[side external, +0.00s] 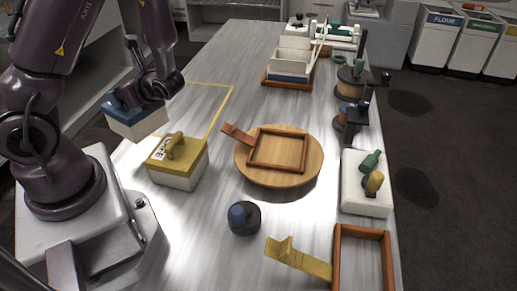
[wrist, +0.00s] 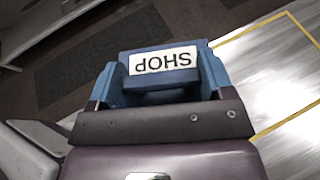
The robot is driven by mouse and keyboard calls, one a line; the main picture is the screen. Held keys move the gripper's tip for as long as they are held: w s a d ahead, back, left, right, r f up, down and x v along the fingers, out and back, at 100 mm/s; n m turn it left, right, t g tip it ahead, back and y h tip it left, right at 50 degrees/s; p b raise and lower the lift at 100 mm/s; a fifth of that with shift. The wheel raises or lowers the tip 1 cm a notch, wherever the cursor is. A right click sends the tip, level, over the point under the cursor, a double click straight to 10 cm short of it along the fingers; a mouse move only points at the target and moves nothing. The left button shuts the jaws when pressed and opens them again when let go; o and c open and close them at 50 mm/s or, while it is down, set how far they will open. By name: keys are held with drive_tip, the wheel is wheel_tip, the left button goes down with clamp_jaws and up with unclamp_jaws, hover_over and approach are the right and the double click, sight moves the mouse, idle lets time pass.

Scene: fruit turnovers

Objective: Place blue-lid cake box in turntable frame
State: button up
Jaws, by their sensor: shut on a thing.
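The blue-lid cake box (side external: 138,122) has a white body and hangs in my gripper (side external: 140,97) near the table's left edge, beyond the yellow-lid box. My gripper is shut on its lid handle. The round wooden turntable (side external: 248,168) stands mid-table. The brown square turntable frame (side external: 277,169) lies on it, empty, with a tab pointing up-left. My gripper is left of the turntable.
A yellow-lid box (side external: 180,171) stands between my base and the turntable. A dark round knob (side external: 244,217) stands in front. A second wooden frame (side external: 386,232) with a yellow tab lies front right. A white block (side external: 366,196) with bottle-like pieces and dark stands line the right edge.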

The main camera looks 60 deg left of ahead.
drive_tip(key=w+d+r+m+t, duration=0.2)
drive_tip(key=w+d+m+t, duration=0.3)
drive_tip(key=w, duration=0.3)
drive_tip(key=w+d+r+m+t, duration=0.1)
drive_tip(key=w+d+m+t, duration=0.1)
drive_tip(key=w+m+t, duration=0.45)
drive_tip(key=w+d+r+m+t+h, duration=0.4)
drive_tip(key=w+d+r, duration=0.15)
drive_tip(key=d, duration=0.25)
drive_tip(key=w+d+r+m+t+h, duration=0.35)
drive_tip(key=w+d+r, duration=0.2)
drive_tip(key=d, duration=0.25)
drive_tip(key=a+f+n+g+y, duration=0.3)
drive_tip(key=a+f+n+y, duration=0.15)
drive_tip(key=a+f, duration=0.65)
drive_tip(key=w+a+f, duration=0.2)
drive_tip(key=w+f, duration=0.3)
drive_tip(key=w, duration=0.2)
drive_tip(key=w+a+f, duration=0.2)
drive_tip(key=w+f, duration=0.4)
drive_tip(key=w, duration=0.1)
drive_tip(key=shift+a+f+n+g, duration=0.25)
drive_tip(key=shift+a+n+g, duration=0.1)
drive_tip(key=shift+a+g, duration=0.05)
